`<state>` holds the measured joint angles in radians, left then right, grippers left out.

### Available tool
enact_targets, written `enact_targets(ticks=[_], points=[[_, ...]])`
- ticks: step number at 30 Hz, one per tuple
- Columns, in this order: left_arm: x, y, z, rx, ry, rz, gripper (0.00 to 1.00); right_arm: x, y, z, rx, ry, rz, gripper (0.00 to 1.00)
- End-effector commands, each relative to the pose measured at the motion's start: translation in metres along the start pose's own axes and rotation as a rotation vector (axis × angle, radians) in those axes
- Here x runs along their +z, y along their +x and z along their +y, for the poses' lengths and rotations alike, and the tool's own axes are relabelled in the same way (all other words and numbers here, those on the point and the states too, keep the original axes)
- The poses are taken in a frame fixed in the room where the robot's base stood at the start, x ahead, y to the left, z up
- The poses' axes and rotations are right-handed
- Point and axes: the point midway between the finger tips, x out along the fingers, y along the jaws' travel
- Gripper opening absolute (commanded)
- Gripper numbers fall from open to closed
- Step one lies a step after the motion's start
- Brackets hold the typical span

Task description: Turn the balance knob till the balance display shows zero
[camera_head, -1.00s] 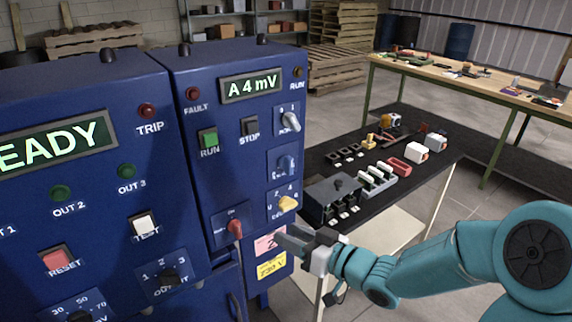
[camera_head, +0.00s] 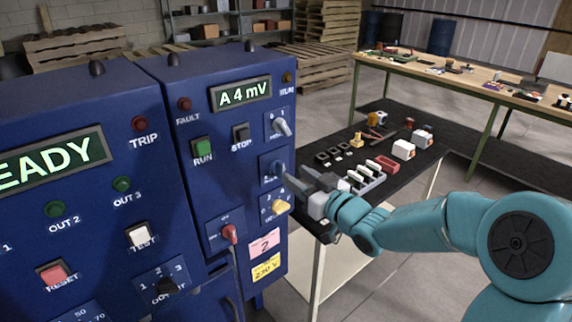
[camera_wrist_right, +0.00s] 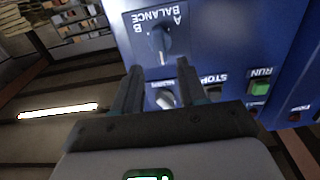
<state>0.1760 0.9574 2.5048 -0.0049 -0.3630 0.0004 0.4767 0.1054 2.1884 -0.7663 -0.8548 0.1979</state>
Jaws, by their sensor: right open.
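The balance knob (camera_head: 277,169) is a blue-grey pointer knob on the blue cabinet front, between a pale 0/1 knob (camera_head: 281,127) and a yellow knob (camera_head: 281,207). In the right wrist view, the scene is upside down; my open, empty fingers (camera_wrist_right: 159,66) point at the balance knob (camera_wrist_right: 160,43), which lies just beyond the tips. I cannot tell if they touch it. My left gripper is not in view.
A red knob (camera_head: 229,233) with a cable is at the cabinet's lower part. Green RUN (camera_head: 202,148) and black STOP (camera_head: 240,133) buttons are left of the knobs. A black-topped bench (camera_head: 335,225) with several small parts stands close on the right.

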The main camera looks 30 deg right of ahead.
Motion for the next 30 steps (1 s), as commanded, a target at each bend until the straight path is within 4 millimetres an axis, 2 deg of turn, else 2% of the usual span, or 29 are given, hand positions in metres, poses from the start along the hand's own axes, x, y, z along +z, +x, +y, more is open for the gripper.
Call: enact_targets(ticks=[3,7,12,19,22,23,30], points=[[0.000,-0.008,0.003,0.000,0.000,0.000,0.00,-0.002,0.024,-0.002,-0.003,0.001,-0.002,0.41],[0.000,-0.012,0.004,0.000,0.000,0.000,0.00,-0.001,0.041,-0.002,-0.001,0.000,-0.001,0.41],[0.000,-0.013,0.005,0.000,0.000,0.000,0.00,0.000,0.049,-0.002,0.001,0.000,0.000,0.41],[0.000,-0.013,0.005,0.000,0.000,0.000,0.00,0.000,0.050,-0.002,0.001,0.000,0.000,0.41],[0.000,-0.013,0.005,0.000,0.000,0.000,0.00,0.000,0.049,-0.001,0.001,0.000,0.000,0.09],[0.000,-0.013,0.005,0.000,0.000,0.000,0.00,0.000,0.049,-0.001,0.001,0.000,0.000,0.05],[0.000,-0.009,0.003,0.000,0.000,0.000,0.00,0.002,0.049,-0.002,0.000,-0.012,0.000,0.06]])
